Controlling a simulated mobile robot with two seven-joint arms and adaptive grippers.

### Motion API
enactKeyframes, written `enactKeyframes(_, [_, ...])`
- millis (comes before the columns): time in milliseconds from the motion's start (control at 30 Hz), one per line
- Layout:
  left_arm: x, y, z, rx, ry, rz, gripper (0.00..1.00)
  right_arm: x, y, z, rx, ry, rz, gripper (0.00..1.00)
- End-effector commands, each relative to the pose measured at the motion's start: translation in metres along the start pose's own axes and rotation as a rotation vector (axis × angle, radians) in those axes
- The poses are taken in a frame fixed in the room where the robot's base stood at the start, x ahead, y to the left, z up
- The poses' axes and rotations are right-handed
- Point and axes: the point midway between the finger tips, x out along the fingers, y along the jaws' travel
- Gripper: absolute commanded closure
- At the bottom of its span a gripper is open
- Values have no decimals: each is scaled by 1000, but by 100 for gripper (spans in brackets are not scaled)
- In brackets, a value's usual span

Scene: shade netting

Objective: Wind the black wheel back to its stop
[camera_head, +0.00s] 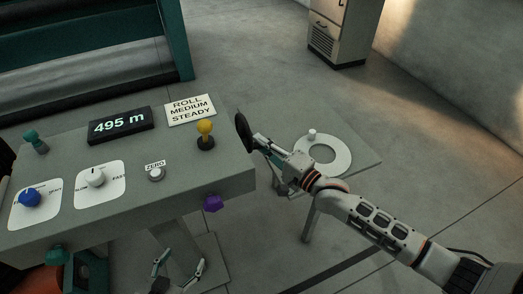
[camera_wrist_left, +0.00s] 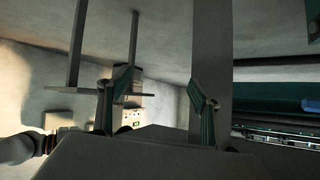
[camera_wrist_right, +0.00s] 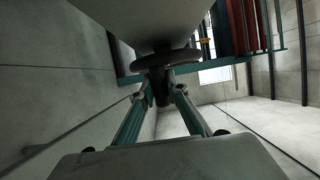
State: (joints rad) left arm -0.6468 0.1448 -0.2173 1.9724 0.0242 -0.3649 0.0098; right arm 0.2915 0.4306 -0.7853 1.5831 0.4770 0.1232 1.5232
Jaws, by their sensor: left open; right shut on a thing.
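The black wheel (camera_head: 242,131) shows nearly edge-on at the right end of the grey console in the head view. It also shows in the right wrist view (camera_wrist_right: 166,61) as a dark disc with a short dark piece standing out toward the fingers. My right gripper (camera_head: 260,143) is at the wheel, and its fingers (camera_wrist_right: 164,88) are shut on that dark piece. Part of it is hidden between the fingers. My left gripper (camera_head: 180,265) is open and empty, low in front of the console; its spread fingers show in the left wrist view (camera_wrist_left: 160,88).
A small table with a white ring (camera_head: 341,158) stands at right.

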Motion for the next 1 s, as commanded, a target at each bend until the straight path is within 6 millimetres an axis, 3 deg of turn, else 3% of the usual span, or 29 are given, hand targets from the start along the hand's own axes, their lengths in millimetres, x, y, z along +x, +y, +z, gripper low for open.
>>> enactKeyframes(33, [9, 4, 23, -3, -18, 3, 36, -1, 16, 0, -8, 0, -22, 100])
enactKeyframes(200, [21, 13, 71, -6, -68, 11, 36, 1, 22, 0, -46, 0, -115, 100])
enactKeyframes(300, [25, 13, 86, 11, -86, 8, 36, 2, 24, -1, -67, 0, -162, 100])
enactKeyframes(667, [40, -6, 76, 46, -49, -28, 36, 5, 23, -2, -117, -1, -274, 100])
enactKeyframes(1000, [39, -5, 74, 50, -47, -27, 36, 6, 18, -3, -128, -1, -298, 100])
